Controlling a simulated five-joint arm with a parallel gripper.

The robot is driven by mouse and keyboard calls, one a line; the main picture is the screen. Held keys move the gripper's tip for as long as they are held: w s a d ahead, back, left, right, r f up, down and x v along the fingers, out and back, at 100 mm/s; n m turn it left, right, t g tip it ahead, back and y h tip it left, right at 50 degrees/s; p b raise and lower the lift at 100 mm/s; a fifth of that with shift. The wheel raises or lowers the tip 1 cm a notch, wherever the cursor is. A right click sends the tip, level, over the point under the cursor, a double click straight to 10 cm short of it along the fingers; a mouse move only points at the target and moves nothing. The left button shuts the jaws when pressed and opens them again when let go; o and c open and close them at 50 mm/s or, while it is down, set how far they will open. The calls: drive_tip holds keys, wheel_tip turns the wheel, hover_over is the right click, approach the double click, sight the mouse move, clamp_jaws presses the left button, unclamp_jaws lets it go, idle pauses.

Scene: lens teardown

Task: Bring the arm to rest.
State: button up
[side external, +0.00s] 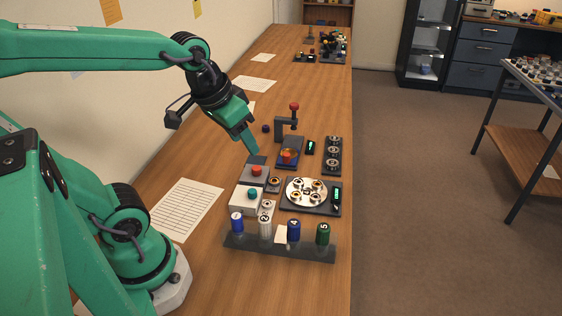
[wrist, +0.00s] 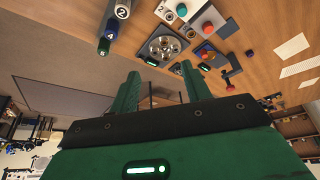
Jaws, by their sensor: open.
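My gripper (side external: 250,148) hangs in the air above the wooden bench (side external: 322,284), pointing down and to the right, at the left of the press stand with the red knob (side external: 293,108). In the wrist view, the two green fingers of my gripper (wrist: 162,80) stand well apart with nothing between them. No part is held. The arm reaches out from the left, with its forearm level and its wrist bent down. In the side view the fingertips appear apart from everything on the bench.
Nearest are a red-button box (side external: 252,175), a teal-button box (side external: 243,205) and a round plate with several rings (side external: 307,205). A dark rack (side external: 270,246) holds numbered cylinders in front. A ringed dark panel (side external: 341,158) stands right. Paper sheets (side external: 185,209) lie along the wall side.

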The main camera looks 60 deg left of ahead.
drive_tip(key=shift+s+d+r+m+t, duration=0.15)
drive_tip(key=shift+s+d, duration=0.15)
drive_tip(key=shift+s, duration=0.2)
drive_tip(key=shift+s+d+m+t, duration=0.2)
drive_tip(key=shift+s+d, duration=0.1)
drive_tip(key=shift+s, duration=0.25)
drive_tip(key=shift+s+d+r+m+t, duration=0.15)
drive_tip(key=shift+s+d, duration=0.15)
drive_tip(key=shift+s, duration=0.2)
